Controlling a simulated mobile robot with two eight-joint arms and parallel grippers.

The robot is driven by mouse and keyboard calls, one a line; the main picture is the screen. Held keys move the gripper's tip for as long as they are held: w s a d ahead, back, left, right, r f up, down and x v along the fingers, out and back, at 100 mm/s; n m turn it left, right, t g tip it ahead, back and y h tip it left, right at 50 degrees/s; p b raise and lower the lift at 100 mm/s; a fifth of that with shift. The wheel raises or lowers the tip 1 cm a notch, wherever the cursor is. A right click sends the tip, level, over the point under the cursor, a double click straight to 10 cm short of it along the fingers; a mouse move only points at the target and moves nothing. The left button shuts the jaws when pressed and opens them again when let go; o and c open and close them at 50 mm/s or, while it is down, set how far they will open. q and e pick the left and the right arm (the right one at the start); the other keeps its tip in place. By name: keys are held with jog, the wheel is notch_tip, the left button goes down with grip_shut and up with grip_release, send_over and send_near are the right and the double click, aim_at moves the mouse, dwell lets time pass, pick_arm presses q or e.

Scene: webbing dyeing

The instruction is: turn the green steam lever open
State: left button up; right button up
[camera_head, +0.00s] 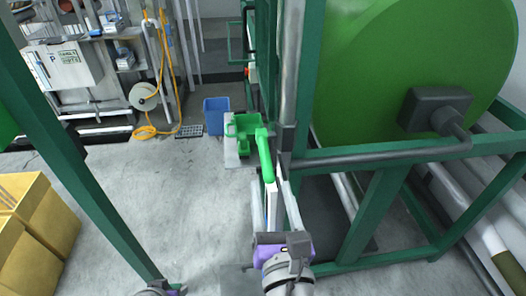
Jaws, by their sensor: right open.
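The green steam lever (264,155) hangs near the middle of the view, beside the green machine frame, its handle slanting down toward me. A narrow white piece lies just below the handle's end; I cannot tell whether it belongs to the lever. My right gripper (268,183), with a purple wrist, reaches up from the bottom centre. Its two long pale fingers are apart, one on each side of the handle's lower end in the picture. I cannot tell whether they touch it. Only a small purple and grey part of my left gripper (162,289) shows at the bottom edge; its fingers are hidden.
A big green drum (400,60) in a green frame (375,215) fills the right. A green post (95,195) slants down the left. Yellow bins (45,225) stand far left. A blue bin (216,115) and yellow hose (160,131) lie behind. Grey floor (160,195) is clear at centre-left.

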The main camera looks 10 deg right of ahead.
aim_at(265, 157)
jog(key=w+p, duration=0.1)
jog(key=w, duration=0.8)
jog(key=shift+w, duration=0.35)
grip_shut()
dwell(1.0)
